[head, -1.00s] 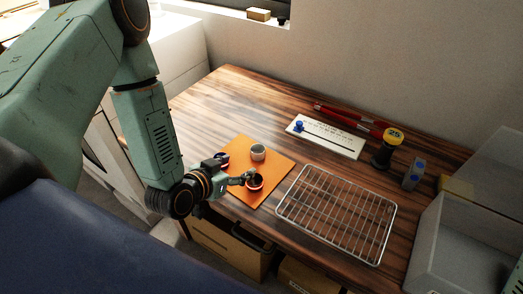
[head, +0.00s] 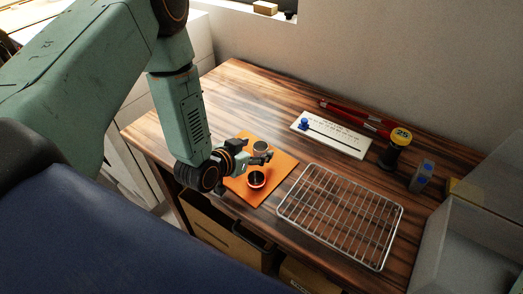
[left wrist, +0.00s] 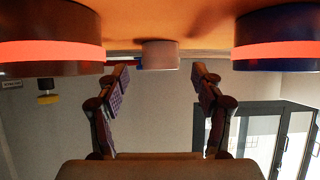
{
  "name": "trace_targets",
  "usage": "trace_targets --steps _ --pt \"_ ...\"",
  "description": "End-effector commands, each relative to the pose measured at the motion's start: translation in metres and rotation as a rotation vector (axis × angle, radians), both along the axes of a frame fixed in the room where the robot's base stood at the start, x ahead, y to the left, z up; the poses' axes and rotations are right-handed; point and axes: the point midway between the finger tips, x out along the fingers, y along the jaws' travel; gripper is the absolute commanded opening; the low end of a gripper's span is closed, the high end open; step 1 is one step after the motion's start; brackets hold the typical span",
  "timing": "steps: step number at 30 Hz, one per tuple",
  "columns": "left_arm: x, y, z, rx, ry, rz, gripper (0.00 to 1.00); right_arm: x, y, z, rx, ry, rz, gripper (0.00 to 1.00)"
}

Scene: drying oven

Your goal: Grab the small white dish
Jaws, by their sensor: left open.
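The small white dish (head: 261,146) stands on the orange mat (head: 279,183); my gripper partly covers it in the head view. It also shows in the left wrist view (left wrist: 160,55), ahead and centred between the fingertips. My left gripper (head: 262,157) is low over the mat, just in front of the dish. Its two fingers (left wrist: 160,75) are spread, with nothing held between them. A dark cup with a red band (head: 256,179) is on the mat nearer the front. The left wrist view shows a brown red-banded dish (left wrist: 50,57) and a blue one (left wrist: 278,45) flanking the fingers.
A wire rack (head: 340,215) lies right of the mat. A clear box (head: 460,245) stands at the right. The wood at the back left is clear.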

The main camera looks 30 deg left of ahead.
Motion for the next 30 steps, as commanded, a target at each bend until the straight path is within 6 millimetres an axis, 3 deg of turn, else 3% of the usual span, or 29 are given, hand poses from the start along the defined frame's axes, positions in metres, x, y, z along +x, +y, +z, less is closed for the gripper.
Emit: trace_targets --steps 6,13,30 --pt "0.018 -0.003 -0.011 0.001 0.0 0.0 0.67 0.0 0.0 -0.005 0.0 0.0 0.0 0.4" --pt "0.02 -0.003 -0.011 0.0 0.001 0.0 0.67 0.0 0.0 -0.004 0.0 0.0 0.0 0.4" --pt "0.02 -0.003 -0.01 0.0 0.0 0.0 0.19 0.0 0.0 -0.004 0.0 0.0 0.0 0.4"
